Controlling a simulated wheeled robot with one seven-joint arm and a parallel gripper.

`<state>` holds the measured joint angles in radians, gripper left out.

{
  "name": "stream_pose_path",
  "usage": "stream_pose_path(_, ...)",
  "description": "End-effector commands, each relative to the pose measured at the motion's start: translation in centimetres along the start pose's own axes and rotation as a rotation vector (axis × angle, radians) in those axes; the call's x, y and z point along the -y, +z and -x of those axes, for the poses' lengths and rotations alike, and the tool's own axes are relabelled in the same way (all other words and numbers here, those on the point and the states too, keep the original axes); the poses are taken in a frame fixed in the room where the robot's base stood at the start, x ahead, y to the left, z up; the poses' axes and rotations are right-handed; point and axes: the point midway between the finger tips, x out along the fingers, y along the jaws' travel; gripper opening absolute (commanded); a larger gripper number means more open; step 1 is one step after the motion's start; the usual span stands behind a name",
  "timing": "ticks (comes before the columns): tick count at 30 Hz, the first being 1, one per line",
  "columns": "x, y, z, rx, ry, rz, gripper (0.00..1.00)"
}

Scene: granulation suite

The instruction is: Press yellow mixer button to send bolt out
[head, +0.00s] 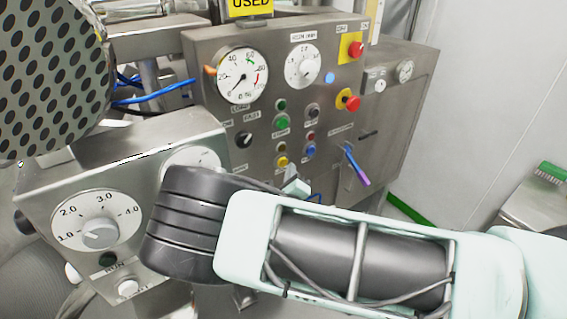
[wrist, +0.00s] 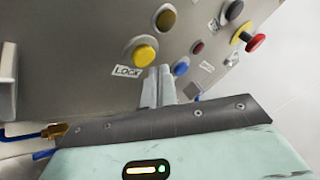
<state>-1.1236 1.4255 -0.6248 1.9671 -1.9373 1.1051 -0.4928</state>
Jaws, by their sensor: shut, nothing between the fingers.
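The yellow button (head: 281,161) is low on the metal control panel (head: 225,45), and it also shows large in the wrist view (wrist: 145,52), above a label reading LOCK. My gripper (wrist: 158,74) is shut and empty. Its fingertips point at the panel just below and right of the yellow button, beside the blue button (wrist: 180,69). In the head view part of my gripper (head: 296,186) shows just below the yellow button. I cannot tell whether the tips touch the panel. I cannot make out a bolt.
A dim amber lamp (wrist: 166,19) sits above the yellow button. A red emergency knob (head: 347,101) and a blue-purple lever (head: 356,168) are to the right. A metal dial box (head: 150,150) and a perforated cylinder (head: 50,75) are at left.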

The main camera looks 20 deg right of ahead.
Motion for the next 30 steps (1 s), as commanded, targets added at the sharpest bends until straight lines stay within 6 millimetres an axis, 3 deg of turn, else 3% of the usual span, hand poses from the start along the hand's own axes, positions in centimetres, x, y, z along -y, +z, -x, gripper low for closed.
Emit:
stream_pose_path(15,2.0,-1.8,3.6,0.000,0.002,0.002,0.00)
stream_pose_path(30,2.0,-2.0,3.8,0.000,0.001,0.001,0.00)
